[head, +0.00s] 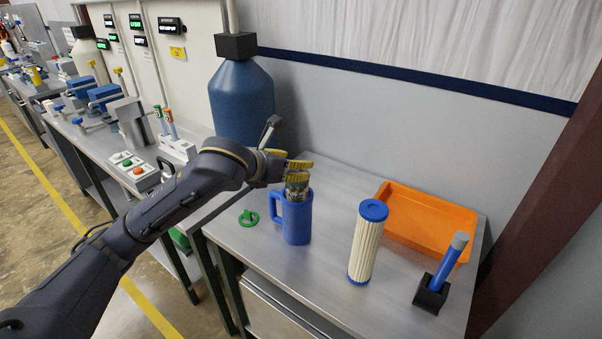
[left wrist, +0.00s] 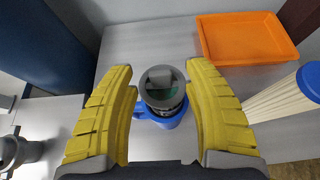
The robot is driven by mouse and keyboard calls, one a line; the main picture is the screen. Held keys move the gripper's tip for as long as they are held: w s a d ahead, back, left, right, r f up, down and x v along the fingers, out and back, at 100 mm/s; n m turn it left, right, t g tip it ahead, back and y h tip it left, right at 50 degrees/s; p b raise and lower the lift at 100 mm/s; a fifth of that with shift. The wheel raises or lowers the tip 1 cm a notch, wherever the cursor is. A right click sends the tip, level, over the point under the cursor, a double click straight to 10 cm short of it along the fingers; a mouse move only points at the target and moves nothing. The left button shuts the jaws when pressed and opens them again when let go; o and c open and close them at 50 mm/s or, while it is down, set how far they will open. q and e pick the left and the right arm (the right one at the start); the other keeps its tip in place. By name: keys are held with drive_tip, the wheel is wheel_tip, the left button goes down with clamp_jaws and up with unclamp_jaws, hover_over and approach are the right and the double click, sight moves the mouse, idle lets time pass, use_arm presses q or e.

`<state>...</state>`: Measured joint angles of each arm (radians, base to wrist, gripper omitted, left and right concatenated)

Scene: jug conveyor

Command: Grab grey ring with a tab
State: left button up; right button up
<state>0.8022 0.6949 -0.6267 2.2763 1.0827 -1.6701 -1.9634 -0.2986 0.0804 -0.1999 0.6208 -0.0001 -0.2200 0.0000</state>
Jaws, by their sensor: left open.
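The grey ring (left wrist: 147,90) shows in the left wrist view at the top of the blue jug (left wrist: 172,121), with a grey block and something green visible inside it. I cannot make out its tab clearly. The blue jug (head: 296,220) stands upright on the metal table in the head view, its handle to the left. My left gripper (head: 298,171) is just above the jug's mouth and hides the ring there. In the left wrist view, the yellow fingers of my left gripper (left wrist: 162,68) are open, one on each side of the ring, with gaps. My right gripper is not in view.
A white pleated filter with a blue cap (head: 366,245) stands right of the jug. An orange tray (head: 415,205) lies behind it. A blue tool in a black holder (head: 430,295) is at far right. A green knob-like part (head: 248,218) lies left. A large blue bottle (head: 240,105) stands behind.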

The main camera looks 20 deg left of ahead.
use_arm(q)
drive_tip(key=shift+x, duration=0.95)
clamp_jaws()
